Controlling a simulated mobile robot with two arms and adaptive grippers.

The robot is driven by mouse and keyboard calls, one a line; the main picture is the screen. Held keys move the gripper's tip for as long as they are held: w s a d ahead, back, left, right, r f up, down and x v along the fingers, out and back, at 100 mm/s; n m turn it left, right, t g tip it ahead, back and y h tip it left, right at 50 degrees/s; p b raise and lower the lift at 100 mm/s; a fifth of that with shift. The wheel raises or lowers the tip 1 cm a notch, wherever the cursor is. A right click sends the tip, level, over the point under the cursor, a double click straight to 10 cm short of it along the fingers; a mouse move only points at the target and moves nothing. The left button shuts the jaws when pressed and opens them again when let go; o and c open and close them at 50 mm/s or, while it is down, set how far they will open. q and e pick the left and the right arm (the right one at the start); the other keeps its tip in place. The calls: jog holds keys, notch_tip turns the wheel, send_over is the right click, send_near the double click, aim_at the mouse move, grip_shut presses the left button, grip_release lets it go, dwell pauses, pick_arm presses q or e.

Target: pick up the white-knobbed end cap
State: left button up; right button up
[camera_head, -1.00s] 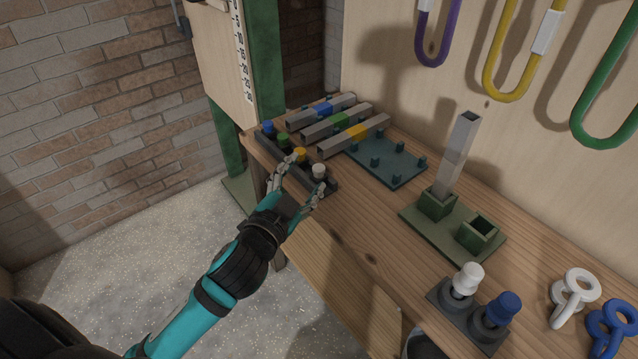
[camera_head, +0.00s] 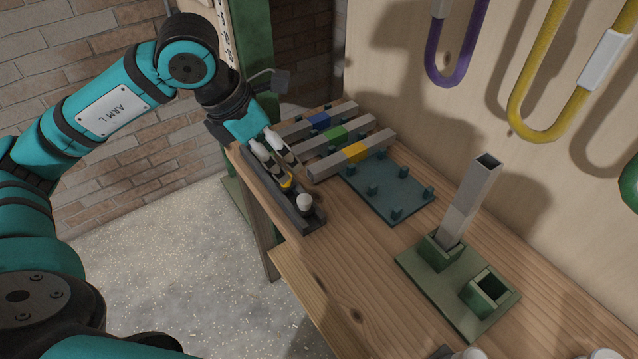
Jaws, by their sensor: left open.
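The white-knobbed end cap (camera_head: 304,203) sits in the near end of a dark narrow rack (camera_head: 304,224) along the bench's left edge. My left gripper (camera_head: 286,171) is open above the rack. Its two fingers point down and right, with the tips by the yellow-knobbed cap (camera_head: 287,185), a short way up-left of the white knob. It does not hold the white-knobbed cap. My gripper hides the rack's far part, where the blue and green knobs are. My right gripper is out of view.
An upright grey tube (camera_head: 468,200) stands in a green socket base (camera_head: 450,284).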

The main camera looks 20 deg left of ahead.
pick_arm(q)
send_near(304, 199)
jog(key=f, duration=0.1)
jog(key=w+d+f, duration=0.1)
jog(key=f, duration=0.1)
jog(key=shift+w+y+p, duration=0.15)
jog(key=shift+y+p, duration=0.15)
jog(key=shift+p, duration=0.1)
jog(key=shift+x, duration=0.8)
jog(key=shift+f, duration=0.15)
jog(key=shift+w+d+f+p, duration=0.1)
jog(key=shift+d+f+p, duration=0.05)
jog(key=shift+f+p, duration=0.2)
jog(key=x, duration=0.3)
jog(key=shift+f+p, duration=0.3)
jog(key=shift+f, duration=0.05)
jog(key=shift+w+d+f, duration=0.1)
jog(key=shift+f, duration=0.2)
jog(key=c, duration=1)
jog(key=shift+c, duration=0.2)
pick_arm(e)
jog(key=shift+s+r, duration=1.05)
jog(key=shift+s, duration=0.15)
pick_arm(q)
jog(key=shift+r, duration=0.15)
